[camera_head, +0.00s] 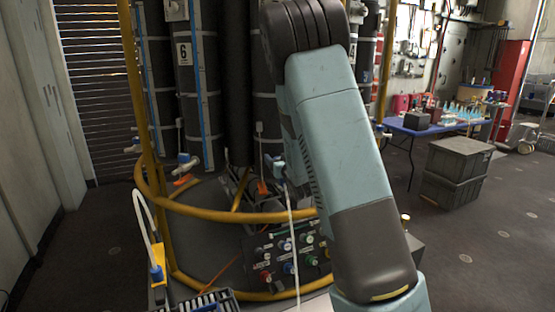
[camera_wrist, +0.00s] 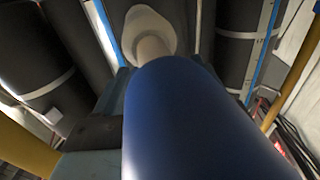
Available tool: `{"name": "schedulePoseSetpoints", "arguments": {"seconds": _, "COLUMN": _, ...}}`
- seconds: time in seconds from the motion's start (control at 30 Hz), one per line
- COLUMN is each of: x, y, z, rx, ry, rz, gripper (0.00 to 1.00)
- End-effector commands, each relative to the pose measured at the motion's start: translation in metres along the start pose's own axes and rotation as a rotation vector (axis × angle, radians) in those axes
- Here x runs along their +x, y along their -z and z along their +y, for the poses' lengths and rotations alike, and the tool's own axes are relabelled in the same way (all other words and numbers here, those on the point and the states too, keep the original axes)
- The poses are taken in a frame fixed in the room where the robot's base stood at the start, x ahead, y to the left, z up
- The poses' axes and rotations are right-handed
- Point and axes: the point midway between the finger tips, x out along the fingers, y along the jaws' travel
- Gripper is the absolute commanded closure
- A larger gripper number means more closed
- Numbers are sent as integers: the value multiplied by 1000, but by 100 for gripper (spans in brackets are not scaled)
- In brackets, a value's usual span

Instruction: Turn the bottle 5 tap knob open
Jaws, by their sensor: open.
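A large blue rounded shape, which looks like the tap knob (camera_wrist: 190,125), fills the middle of the wrist view very close to the camera. A pale grey-white tap part (camera_wrist: 150,32) shows beyond it. Parts of my gripper (camera_wrist: 160,76) show beside and behind the blue shape; it is open, with much of it hidden. Whether the fingers touch the knob cannot be told. In the head view my arm covers part of the bottle rack, and a small blue tap (camera_head: 273,165) shows at its left edge. No number 5 is readable.
A dark bottle marked 6 (camera_head: 183,54) stands left of my arm, with a white and blue tap (camera_head: 186,162) low on it. A yellow rail (camera_head: 225,214) curves around the rack. A knob panel (camera_head: 290,258) sits in front. A blue table (camera_head: 440,127) and grey crates (camera_head: 455,172) stand right.

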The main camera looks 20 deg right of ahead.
Motion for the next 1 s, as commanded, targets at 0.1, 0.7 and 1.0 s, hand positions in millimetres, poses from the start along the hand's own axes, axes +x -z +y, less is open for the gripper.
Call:
{"name": "schedulePoseSetpoints", "arguments": {"seconds": 0.1, "x": 0, "y": 0, "z": 0, "rx": 0, "ry": 0, "rz": 0, "gripper": 29}}
{"name": "schedulePoseSetpoints", "arguments": {"seconds": 0.7, "x": 0, "y": 0, "z": 2, "rx": 0, "ry": -2, "rz": 0, "gripper": 79}}
{"name": "schedulePoseSetpoints", "arguments": {"seconds": 1.0, "x": 0, "y": 0, "z": 3, "rx": 0, "ry": 27, "rz": -1, "gripper": 80}}
